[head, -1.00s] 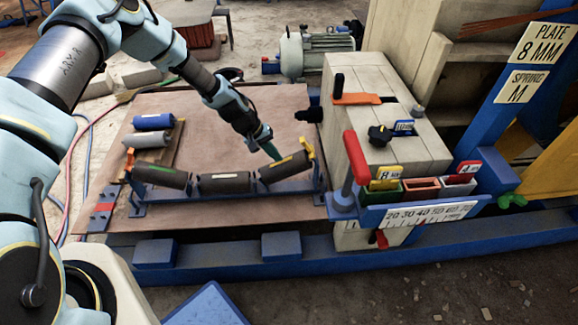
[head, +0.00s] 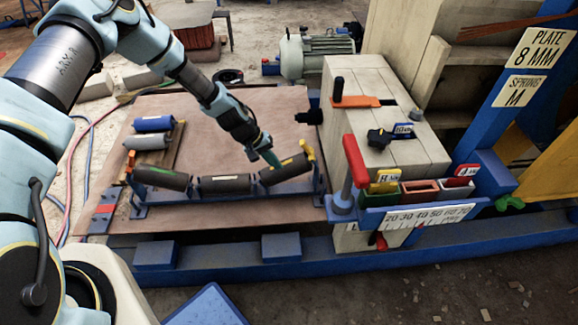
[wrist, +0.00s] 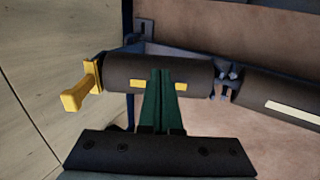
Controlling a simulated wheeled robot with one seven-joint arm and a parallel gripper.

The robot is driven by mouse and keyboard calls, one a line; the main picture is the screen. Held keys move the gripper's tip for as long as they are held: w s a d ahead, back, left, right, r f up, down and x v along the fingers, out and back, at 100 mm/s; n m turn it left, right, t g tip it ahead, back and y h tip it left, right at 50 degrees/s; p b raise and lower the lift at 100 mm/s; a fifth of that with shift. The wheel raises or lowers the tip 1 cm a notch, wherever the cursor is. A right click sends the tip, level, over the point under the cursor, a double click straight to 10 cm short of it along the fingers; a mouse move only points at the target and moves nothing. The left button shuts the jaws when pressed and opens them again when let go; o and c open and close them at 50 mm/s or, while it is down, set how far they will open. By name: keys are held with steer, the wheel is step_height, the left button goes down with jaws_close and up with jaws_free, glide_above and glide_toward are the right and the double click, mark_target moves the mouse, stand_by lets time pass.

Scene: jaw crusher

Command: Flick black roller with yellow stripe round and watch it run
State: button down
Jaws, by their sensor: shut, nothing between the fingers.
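The black roller with the yellow stripe (head: 292,172) is the right one of three on a blue stand, tilted up to the right. In the wrist view it lies across the upper middle (wrist: 198,70). Its yellow stripe (wrist: 139,84) shows on both sides of my fingers, which hide the middle of it. My gripper (head: 270,158) is shut and empty, its green fingertips at the roller's left half in the head view. In the wrist view the fingertips (wrist: 160,72) overlap the roller; I cannot tell whether they touch it.
A middle roller with a white stripe (head: 224,185) and a left one with a green stripe (head: 160,179) share the blue stand. A yellow bracket (wrist: 80,93) stands at the roller's end. A wooden block with levers (head: 375,120) is close on the right.

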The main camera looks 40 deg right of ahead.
steer(key=shift+s+a+f, duration=0.25)
steer(key=shift+s, duration=0.25)
steer(key=shift+s+a+f, duration=0.2)
steer(key=shift+s+a, duration=0.1)
steer(key=shift+s, duration=0.25)
steer(key=shift+s+a+f, duration=0.25)
steer(key=shift+s, duration=0.25)
